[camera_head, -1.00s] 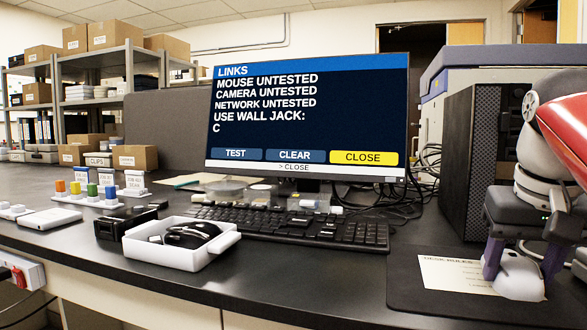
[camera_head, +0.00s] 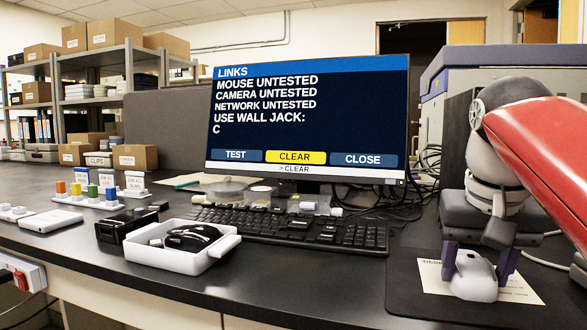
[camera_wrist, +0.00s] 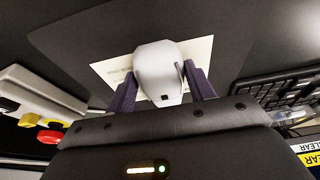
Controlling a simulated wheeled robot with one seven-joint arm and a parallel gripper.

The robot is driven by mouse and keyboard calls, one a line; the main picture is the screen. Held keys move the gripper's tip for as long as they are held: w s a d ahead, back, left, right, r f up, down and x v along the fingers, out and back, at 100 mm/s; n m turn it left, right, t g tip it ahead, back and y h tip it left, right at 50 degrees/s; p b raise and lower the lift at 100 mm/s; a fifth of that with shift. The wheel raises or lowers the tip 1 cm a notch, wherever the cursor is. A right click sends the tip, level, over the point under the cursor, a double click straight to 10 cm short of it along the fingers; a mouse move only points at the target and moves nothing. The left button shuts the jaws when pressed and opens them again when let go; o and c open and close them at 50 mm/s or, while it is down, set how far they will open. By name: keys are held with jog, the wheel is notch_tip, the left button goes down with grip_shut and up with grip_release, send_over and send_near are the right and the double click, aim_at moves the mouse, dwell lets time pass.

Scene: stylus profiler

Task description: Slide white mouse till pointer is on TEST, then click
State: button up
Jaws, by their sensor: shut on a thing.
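The white mouse (camera_head: 474,277) sits on the dark desk mat (camera_head: 408,290), partly over a printed paper card (camera_head: 433,273). My gripper (camera_head: 478,268) is shut on the mouse, one purple finger on each side. The wrist view also shows the mouse (camera_wrist: 158,75) between the fingers. The monitor (camera_head: 308,115) shows a LINKS page reading mouse untested, camera untested, network untested, use wall jack: C. CLEAR (camera_head: 295,157) is lit yellow, and the line below reads "> CLEAR". TEST (camera_head: 236,155) and CLOSE (camera_head: 363,160) are blue.
A keyboard (camera_head: 290,228) lies left of the mat. A white tray (camera_head: 160,252) holding a black mouse (camera_head: 190,237) stands further left. A dark computer tower (camera_head: 457,130) stands behind my gripper.

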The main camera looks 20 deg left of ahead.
aim_at(418, 281)
jog(key=shift+a+p, duration=1.05)
jog(key=shift+a, duration=2.55)
jog(key=o, duration=1.1)
jog(key=shift+o, duration=0.2)
jog(key=shift+c, duration=0.5)
notch_tip(418, 281, up, 7)
jog(key=shift+s+r, duration=0.1)
jog(key=shift+r, duration=0.05)
